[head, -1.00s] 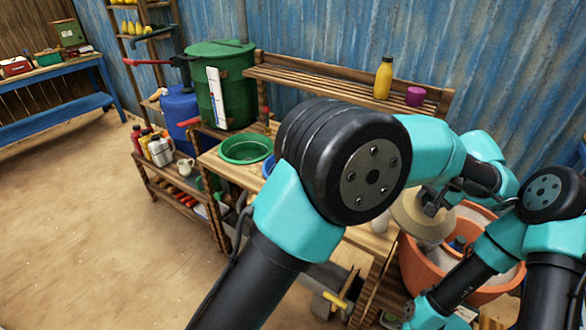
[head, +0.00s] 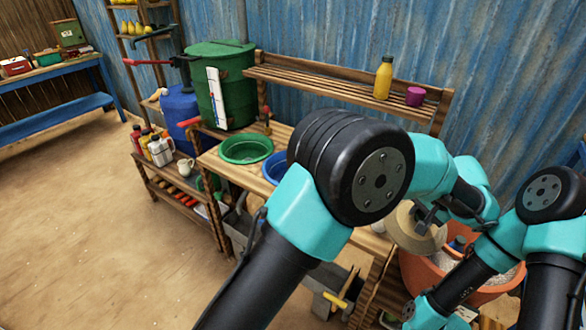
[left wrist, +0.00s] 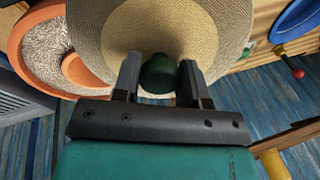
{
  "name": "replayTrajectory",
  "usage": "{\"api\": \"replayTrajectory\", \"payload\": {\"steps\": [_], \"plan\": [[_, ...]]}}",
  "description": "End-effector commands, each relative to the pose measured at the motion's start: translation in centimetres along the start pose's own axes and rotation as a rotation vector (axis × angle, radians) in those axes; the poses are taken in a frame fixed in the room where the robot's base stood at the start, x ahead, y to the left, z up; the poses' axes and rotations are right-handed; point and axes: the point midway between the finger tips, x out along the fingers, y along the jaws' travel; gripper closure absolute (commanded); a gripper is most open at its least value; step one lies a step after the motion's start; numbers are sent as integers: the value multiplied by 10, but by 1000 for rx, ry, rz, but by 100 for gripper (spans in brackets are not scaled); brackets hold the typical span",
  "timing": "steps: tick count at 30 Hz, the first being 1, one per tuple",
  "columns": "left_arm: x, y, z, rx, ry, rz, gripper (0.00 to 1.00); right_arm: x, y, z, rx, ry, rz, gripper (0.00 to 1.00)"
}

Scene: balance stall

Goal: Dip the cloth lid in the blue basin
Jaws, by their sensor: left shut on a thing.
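The cloth lid (head: 404,236) is a round tan woven disc with a green knob. It hangs tilted in my left gripper (head: 428,214), beside and partly in front of the orange clay pot. In the left wrist view, the lid (left wrist: 95,22) fills the top middle, and my left gripper (left wrist: 160,80) is shut on its green knob. The blue basin (head: 268,172) stands on the wooden bench, mostly hidden behind my left arm. Its rim also shows at the top right of the left wrist view (left wrist: 290,30). My right arm is at lower right; its fingers are not visible.
The clay pot (head: 425,276) with grainy grey filling stands at the right. A green basin (head: 246,149) sits left of the blue one. A raised slatted shelf (head: 335,88) behind the bench holds a yellow bottle (head: 383,78) and a purple cup (head: 415,96).

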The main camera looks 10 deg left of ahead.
Motion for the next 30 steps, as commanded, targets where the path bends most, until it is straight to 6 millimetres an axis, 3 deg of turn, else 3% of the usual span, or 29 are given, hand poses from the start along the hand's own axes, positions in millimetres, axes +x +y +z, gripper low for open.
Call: {"api": "replayTrajectory", "payload": {"steps": [30], "plan": [[62,24,9,13,-6,-3,80,-1,-1,-2,-2,4,0,57]]}}
